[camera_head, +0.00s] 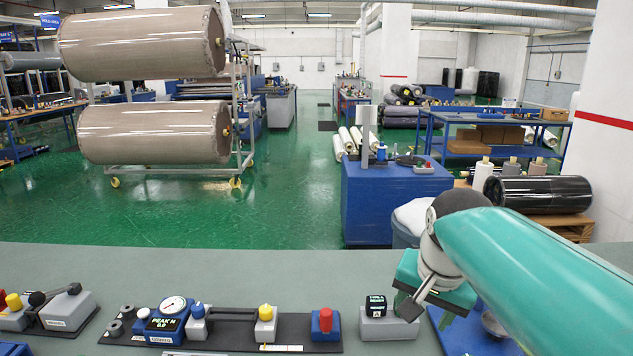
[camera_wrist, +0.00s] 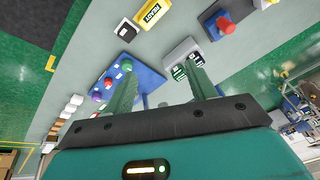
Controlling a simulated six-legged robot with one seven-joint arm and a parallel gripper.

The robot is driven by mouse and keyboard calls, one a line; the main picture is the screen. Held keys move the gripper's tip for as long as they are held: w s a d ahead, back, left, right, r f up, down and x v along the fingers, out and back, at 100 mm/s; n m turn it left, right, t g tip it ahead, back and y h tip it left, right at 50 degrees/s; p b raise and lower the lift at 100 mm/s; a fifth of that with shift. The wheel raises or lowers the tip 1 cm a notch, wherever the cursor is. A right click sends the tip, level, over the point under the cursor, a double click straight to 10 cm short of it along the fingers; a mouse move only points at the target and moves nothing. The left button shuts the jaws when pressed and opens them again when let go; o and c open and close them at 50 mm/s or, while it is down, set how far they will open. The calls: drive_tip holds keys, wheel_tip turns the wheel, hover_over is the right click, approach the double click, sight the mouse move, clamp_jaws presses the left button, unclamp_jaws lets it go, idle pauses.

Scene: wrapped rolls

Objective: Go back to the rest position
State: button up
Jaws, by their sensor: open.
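My gripper (camera_head: 414,300) is at the right of the head view, at the end of my teal arm. It points down over the grey bench, beside a small grey block with a black display cube (camera_head: 376,306). In the wrist view my gripper (camera_wrist: 160,76) has its two green fingers apart, with nothing held between them. The black cube and its block show close to the right finger there. A blue board with coloured knobs (camera_wrist: 103,92) lies beyond the left finger. The exact gap between the fingertips and the bench is hard to tell.
The grey bench (camera_head: 250,262) is clear along its back. A black plate with a dial gauge (camera_head: 173,306) and a red-knobbed block (camera_head: 326,322) stand left of the gripper. A blue tray (camera_head: 466,328) with a metal bowl (camera_head: 494,324) lies beneath my arm. Wrapped rolls (camera_head: 155,132) hang on a rack behind.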

drive_tip(key=s+a+f+n+t, duration=0.1)
drive_tip(key=s+f+n, duration=0.2)
drive_tip(key=s, duration=0.3)
drive_tip(key=s+f+n+t, duration=0.1)
drive_tip(key=s+f+n, duration=0.25)
drive_tip(key=s, duration=0.25)
drive_tip(key=w+d+r+n+g+y, duration=0.1)
drive_tip(key=w+d+r+n+g, duration=0.15)
drive_tip(key=w+n, duration=0.75)
drive_tip(key=w+d+r+n+g+y, duration=0.1)
drive_tip(key=w+d+n+g+y, duration=0.15)
drive_tip(key=w, duration=1.55)
drive_tip(key=w+d+f+n+y, duration=0.1)
drive_tip(key=w+d+f+n, duration=0.5)
drive_tip(key=w, duration=0.3)
drive_tip(key=shift+m+g, duration=0.4)
drive_tip(key=shift+m, duration=0.1)
drive_tip(key=x, duration=1.4)
drive_tip(key=shift+w+d+f, duration=0.1)
drive_tip(key=shift+d+f, duration=0.05)
drive_tip(key=shift+d, duration=0.05)
clamp_jaws()
